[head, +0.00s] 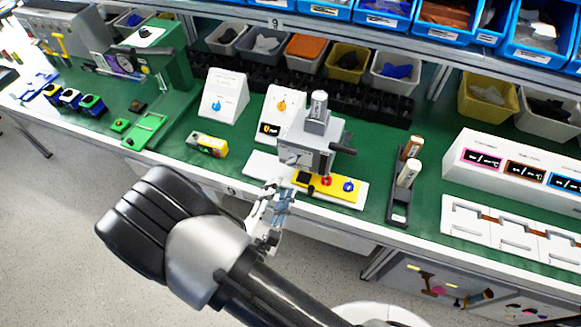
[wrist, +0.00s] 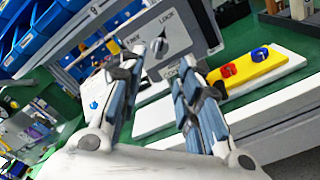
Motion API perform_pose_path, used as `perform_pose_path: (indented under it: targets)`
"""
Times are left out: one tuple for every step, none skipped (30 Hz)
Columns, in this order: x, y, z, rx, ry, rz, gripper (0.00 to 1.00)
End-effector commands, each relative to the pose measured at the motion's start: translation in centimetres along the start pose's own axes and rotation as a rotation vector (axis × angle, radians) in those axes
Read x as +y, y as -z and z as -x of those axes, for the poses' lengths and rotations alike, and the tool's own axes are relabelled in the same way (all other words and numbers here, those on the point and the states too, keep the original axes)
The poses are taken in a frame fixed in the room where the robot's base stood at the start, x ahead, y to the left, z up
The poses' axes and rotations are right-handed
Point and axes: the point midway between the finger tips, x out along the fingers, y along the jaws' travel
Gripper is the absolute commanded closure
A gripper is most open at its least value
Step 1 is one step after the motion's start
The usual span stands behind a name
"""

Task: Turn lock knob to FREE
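The lock knob (wrist: 158,46) is a small grey knob on a grey panel (wrist: 178,40) in the wrist view. The word LOCK stands above it and a second label, apparently FREE, to its left; I cannot tell clearly where it points. The panel belongs to a grey machine (head: 316,142) on the bench in the head view, where the knob is too small to make out surely. My gripper (wrist: 160,62) is open, its two blue-grey fingers apart with the knob showing between them. Nothing is held. In the head view my gripper (head: 273,194) is in front of the machine's base.
A black holder (head: 400,201) stands further right. Bins line the back. Green bench top is clear between these.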

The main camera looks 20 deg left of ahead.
Motion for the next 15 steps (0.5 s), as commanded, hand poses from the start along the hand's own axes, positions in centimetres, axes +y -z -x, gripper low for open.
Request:
perform_pose_path:
  targets:
    - [-0.2,0.0,-1.3,-0.006,0.005,-0.002,0.68]
    - [-0.2,-0.1,-1.9,-0.006,0.005,-0.002,0.68]
    - [-0.2,-0.1,-2.8,-0.006,0.005,-0.003,0.68]
    - [-0.2,-0.1,-3.4,-0.005,0.004,-0.003,0.68]
    - [-0.2,-0.1,-4.0,-0.006,0.005,-0.002,0.68]
    - [-0.2,0.0,-4.8,-0.005,0.005,-0.001,0.68]
    - [-0.2,0.0,-5.3,-0.004,0.004,-0.002,0.68]
    - [-0.2,-0.1,-5.8,-0.005,0.004,-0.002,0.68]
    - [-0.1,0.0,-6.4,-0.003,0.003,-0.002,0.68]
    - [-0.1,0.0,-6.8,-0.004,0.003,-0.001,0.68]
    - [-0.1,0.0,-7.1,-0.003,0.003,-0.001,0.68]
    - [-0.1,0.0,-7.5,-0.002,0.002,-0.002,0.68]
    - [-0.1,0.0,-7.8,-0.003,0.002,-0.001,0.68]
    - [-0.1,0.0,-8.0,-0.002,0.002,-0.001,0.68]
    - [0.0,0.0,-8.2,-0.001,0.001,0.0,0.68]
